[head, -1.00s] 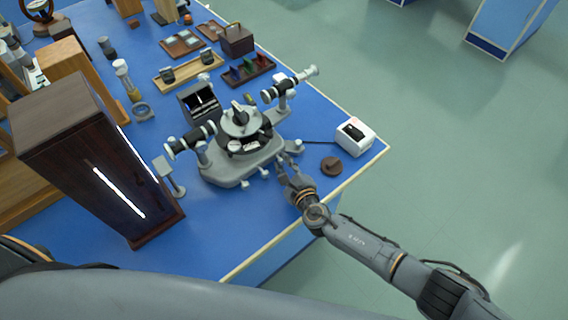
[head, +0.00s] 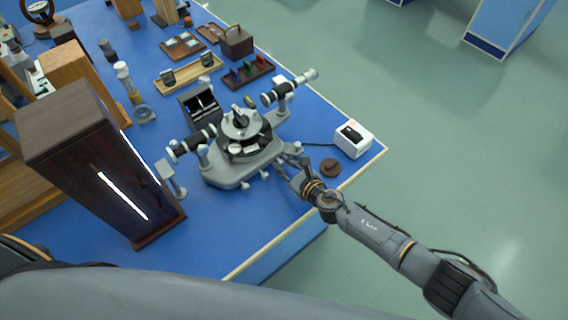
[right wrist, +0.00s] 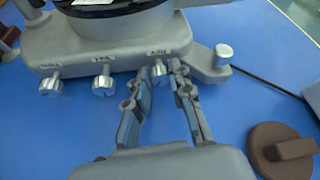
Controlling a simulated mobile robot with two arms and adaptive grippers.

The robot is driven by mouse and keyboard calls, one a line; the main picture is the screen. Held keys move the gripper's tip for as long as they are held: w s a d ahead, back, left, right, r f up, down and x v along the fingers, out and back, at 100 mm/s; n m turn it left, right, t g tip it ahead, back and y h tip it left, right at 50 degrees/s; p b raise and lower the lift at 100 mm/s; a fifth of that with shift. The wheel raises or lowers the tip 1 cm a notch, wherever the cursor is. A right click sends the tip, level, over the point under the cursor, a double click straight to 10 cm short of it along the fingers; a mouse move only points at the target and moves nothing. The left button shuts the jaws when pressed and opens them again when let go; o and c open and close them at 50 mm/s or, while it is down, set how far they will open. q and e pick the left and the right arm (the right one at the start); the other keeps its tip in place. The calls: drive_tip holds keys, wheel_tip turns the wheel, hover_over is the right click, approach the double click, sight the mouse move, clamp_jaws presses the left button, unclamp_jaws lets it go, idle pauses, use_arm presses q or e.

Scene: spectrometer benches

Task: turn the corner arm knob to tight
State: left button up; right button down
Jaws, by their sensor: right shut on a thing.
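The grey spectrometer (head: 240,150) stands on the blue bench. In the right wrist view, a row of silver knobs lines the front edge of its base (right wrist: 75,50). The knob nearest the base's corner (right wrist: 158,72) sits between the fingertips of my right gripper (right wrist: 163,70), which is shut on it. Its small label is too blurred to read surely, and the fingers partly cover the knob. Two other knobs, the left one (right wrist: 51,86) and the middle one (right wrist: 103,86), are free. In the head view my right gripper (head: 283,166) reaches the base's right front corner. My left gripper is not visible.
A corner foot with a silver post (right wrist: 222,53) stands close right of the gripper. A brown round disc (right wrist: 283,150) lies near the bench edge, and a white box (head: 353,139) with a cable stands behind it. A tall dark cabinet (head: 90,165) is at left.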

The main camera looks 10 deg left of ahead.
drive_tip(key=shift+w+d+m+g+y, duration=0.15)
drive_tip(key=shift+m+g+y, duration=0.35)
drive_tip(key=shift+m, duration=0.4)
drive_tip(key=shift+f+m+g+y+b, duration=0.15)
drive_tip(key=shift+m+g+y+b, duration=0.35)
drive_tip(key=shift+m+b, duration=0.4)
drive_tip(key=shift+w+f+m+g+y+b, duration=0.15)
drive_tip(key=shift+m+g+y+b, duration=0.4)
drive_tip(key=shift+m+b, duration=0.65)
drive_tip(key=shift+d+m+g+y+b, duration=0.1)
drive_tip(key=shift+m+g+y+b, duration=0.3)
drive_tip(key=shift+m+b, duration=0.65)
drive_tip(key=c, duration=1.2)
unclamp_jaws()
drive_tip(key=shift+o, duration=0.2)
drive_tip(key=shift+d+r, duration=0.1)
drive_tip(key=shift+r, duration=0.1)
